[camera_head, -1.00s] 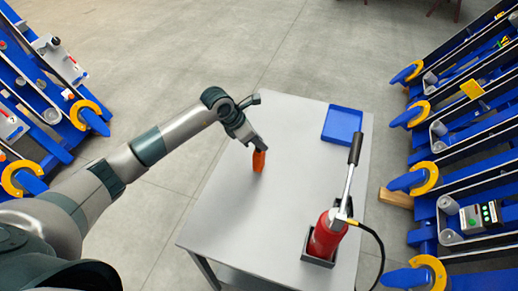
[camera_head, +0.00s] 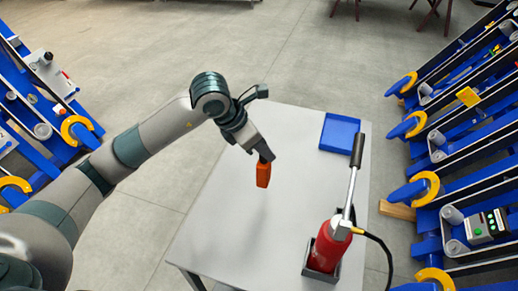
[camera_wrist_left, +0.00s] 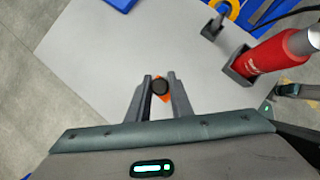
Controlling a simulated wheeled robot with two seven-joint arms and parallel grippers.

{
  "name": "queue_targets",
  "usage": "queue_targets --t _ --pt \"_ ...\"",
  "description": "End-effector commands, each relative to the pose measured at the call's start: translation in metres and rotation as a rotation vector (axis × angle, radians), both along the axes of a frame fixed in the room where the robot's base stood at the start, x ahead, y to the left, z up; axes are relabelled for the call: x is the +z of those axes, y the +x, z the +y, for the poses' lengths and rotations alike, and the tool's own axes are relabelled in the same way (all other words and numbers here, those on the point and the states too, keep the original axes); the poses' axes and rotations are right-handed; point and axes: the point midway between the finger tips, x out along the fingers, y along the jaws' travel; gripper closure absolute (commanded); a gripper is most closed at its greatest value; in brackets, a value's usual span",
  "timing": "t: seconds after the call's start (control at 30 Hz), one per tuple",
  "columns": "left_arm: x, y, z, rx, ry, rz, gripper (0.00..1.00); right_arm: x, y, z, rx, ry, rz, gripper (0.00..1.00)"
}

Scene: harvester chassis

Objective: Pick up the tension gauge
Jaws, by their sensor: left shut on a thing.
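The tension gauge appears to be the orange object (camera_head: 263,174) hanging below my left gripper (camera_head: 266,157) in the head view. My left gripper is shut on it and holds it above the grey table (camera_head: 225,225). In the left wrist view the left gripper (camera_wrist_left: 160,84) has its two fingers on either side of the orange gauge (camera_wrist_left: 165,97), with a round dark end facing the camera. The fingers hide part of it. My right gripper is not in the head view.
A red hand pump (camera_head: 328,248) with a long lever and black hose stands in a dark holder at the table's right front. An empty-looking blue tray (camera_head: 340,133) lies at the back right. Blue racks with yellow hooks (camera_head: 425,187) flank both sides. The table's middle is clear.

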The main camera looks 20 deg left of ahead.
Motion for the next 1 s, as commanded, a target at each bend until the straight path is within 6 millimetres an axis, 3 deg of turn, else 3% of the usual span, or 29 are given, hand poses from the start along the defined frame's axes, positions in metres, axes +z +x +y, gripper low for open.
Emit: queue_targets --t 0.3,1.0 --pt "0.013 -0.018 -0.013 -0.001 0.000 -0.001 1.00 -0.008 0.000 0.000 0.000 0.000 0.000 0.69" --pt "0.011 -0.020 -0.012 -0.043 0.001 0.001 1.00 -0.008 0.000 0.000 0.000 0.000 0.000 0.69"
